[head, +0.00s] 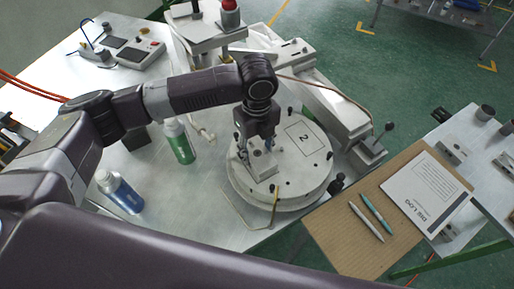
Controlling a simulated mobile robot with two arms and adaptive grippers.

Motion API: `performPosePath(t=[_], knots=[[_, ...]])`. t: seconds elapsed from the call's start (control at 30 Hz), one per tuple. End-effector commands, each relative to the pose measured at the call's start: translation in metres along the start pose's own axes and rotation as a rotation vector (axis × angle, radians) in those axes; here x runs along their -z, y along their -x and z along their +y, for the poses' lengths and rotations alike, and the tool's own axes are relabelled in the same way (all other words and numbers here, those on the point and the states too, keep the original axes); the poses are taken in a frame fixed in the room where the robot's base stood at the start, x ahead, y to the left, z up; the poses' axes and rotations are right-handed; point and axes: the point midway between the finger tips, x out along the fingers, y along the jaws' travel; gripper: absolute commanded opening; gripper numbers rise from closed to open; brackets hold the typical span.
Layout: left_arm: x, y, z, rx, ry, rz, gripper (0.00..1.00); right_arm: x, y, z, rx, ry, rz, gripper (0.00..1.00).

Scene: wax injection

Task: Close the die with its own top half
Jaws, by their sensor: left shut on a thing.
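My left gripper (257,145) points down over the round grey plate marked 2 (305,180). It is shut on a small pale metal piece, which appears to be the die's top half, largely hidden by the fingers. The pale grey block of the die (263,167) sits on the plate directly under the fingers. I cannot tell whether the two halves touch or where the seam lies. My right gripper is not in view.
A green-labelled bottle (180,143) and a blue bottle (121,193) stand left of the plate. A bent yellow-ended rod (275,200) lies at its front. A brown board (335,225) holds two pens and a die log sheet (428,190). A control box (140,53) stands at back left.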

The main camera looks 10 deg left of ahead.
Motion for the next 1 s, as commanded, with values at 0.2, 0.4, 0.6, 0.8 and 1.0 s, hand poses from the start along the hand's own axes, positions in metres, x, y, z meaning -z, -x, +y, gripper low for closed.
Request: performPosePath(t=[0.2,0.4,0.6,0.8,1.0], knots=[[0.0,-0.004,0.0,0.001,0.0,0.0,0.48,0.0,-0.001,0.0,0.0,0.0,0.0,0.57],[0.0,-0.004,0.0,0.0,0.0,0.0,0.65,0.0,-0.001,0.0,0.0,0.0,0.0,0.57],[0.0,-0.004,0.0,-0.001,0.0,0.0,0.65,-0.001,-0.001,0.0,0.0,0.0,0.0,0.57],[0.0,0.011,0.0,0.001,0.0,-0.001,0.65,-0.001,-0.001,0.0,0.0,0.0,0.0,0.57],[-0.001,0.052,-0.001,0.005,-0.001,-0.003,0.65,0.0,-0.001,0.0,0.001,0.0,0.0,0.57]])
